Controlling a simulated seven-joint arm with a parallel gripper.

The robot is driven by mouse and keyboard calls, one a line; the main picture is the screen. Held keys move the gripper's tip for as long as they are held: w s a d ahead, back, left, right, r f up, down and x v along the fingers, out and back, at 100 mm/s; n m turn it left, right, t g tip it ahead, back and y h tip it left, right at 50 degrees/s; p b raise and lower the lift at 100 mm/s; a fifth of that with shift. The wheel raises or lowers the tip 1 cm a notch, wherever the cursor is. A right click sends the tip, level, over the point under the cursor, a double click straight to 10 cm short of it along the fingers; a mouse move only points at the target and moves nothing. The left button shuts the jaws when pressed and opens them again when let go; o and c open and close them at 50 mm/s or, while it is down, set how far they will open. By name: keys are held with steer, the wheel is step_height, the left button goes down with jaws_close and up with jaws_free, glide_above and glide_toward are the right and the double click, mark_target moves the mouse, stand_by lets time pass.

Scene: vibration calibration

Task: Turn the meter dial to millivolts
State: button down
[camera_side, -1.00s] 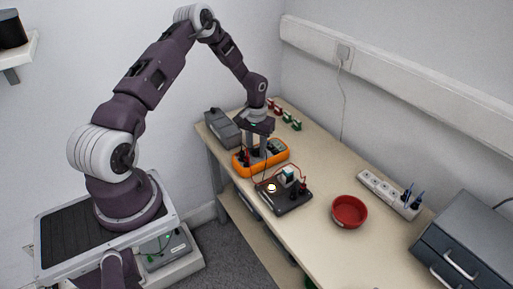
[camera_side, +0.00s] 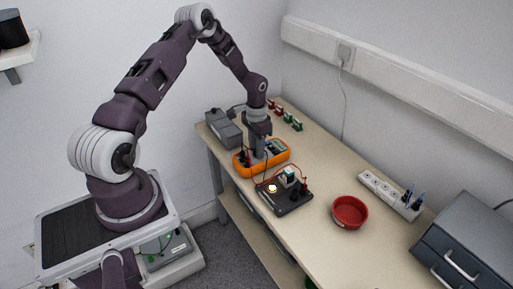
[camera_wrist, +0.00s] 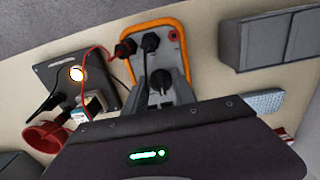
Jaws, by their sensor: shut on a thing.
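The meter (camera_side: 279,157), grey in an orange case, lies on the bench. It also shows in the wrist view (camera_wrist: 182,45), with a red and a black lead plugged in at its end. My gripper (camera_side: 258,152) points straight down over the meter's face. In the wrist view my gripper (camera_wrist: 161,92) has its fingers on both sides of the dark dial (camera_wrist: 160,80) and is shut on it. The dial's markings and pointer are too small and partly hidden, so I cannot tell its setting. The display is hard to read.
A black board (camera_side: 288,200) with a lit lamp (camera_side: 272,188) and leads sits just in front of the meter. A red bowl (camera_side: 349,212), power strip (camera_side: 388,194) and grey drawer cabinet (camera_side: 470,245) stand to the right. A grey case (camera_side: 224,129) is behind left.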

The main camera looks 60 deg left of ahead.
stand_by(0.3)
steer(key=c, duration=1)
jaws_free()
steer(key=shift+c, duration=0.2)
step_height(320, 180, up, 7)
steer(key=shift+r, duration=0.1)
steer(key=s+d+r+t+y, duration=0.1)
steer(key=s+d+r, duration=0.25)
steer(key=r, duration=0.45)
steer(key=s+d+r+t, duration=0.1)
steer(key=s+d+r, duration=0.1)
steer(key=d+r, duration=0.45)
steer(key=s+d+r+y, duration=0.1)
steer(key=s+d+r, duration=0.2)
steer(key=r, duration=0.6)
steer(key=s+d+r+t+h, duration=0.1)
steer(key=s+d+r, duration=0.1)
steer(key=s+d, duration=0.3)
steer(key=s+d+r+t+h, duration=0.1)
steer(key=s+d, duration=0.3)
steer(key=s, duration=0.8)
steer(key=shift+s+d+r+t, duration=0.35)
steer(key=shift+r+t, duration=0.25)
steer(key=shift+t, duration=0.2)
